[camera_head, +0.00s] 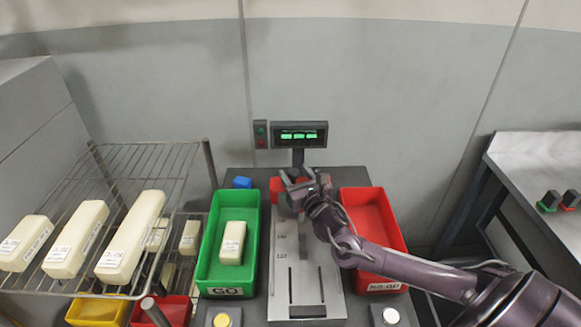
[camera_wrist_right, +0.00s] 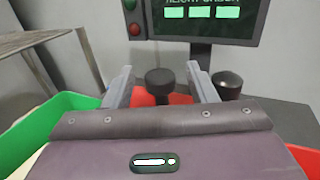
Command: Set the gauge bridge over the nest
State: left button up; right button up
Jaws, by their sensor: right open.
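My right gripper (camera_head: 300,184) is above the back end of the metal nest plate (camera_head: 283,272). In the right wrist view, its two grey fingers (camera_wrist_right: 160,88) stand apart on either side of a black knob (camera_wrist_right: 159,80), and I see no contact. Red parts, probably the gauge bridge (camera_head: 276,187), show beside and behind the gripper; red also shows below the knob in the wrist view (camera_wrist_right: 147,99). A second black knob (camera_wrist_right: 229,84) is outside the right finger. The gripper hides most of the red part. My left gripper is not in view.
A green bin (camera_head: 213,268) holding a cream block (camera_head: 232,243) stands left of the plate, a red bin (camera_head: 385,210) right of it. A display (camera_head: 300,134) stands behind. A wire rack (camera_head: 140,170) with cream blocks is at the left, a side table (camera_head: 535,160) at the right.

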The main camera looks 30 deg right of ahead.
jog(key=w, duration=0.2)
jog(key=shift+w+d, duration=0.15)
jog(key=shift+w, duration=0.15)
jog(key=shift+w+d, duration=0.1)
jog(key=shift+w, duration=0.3)
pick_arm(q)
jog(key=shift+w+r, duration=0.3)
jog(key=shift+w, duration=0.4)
pick_arm(e)
grip_shut()
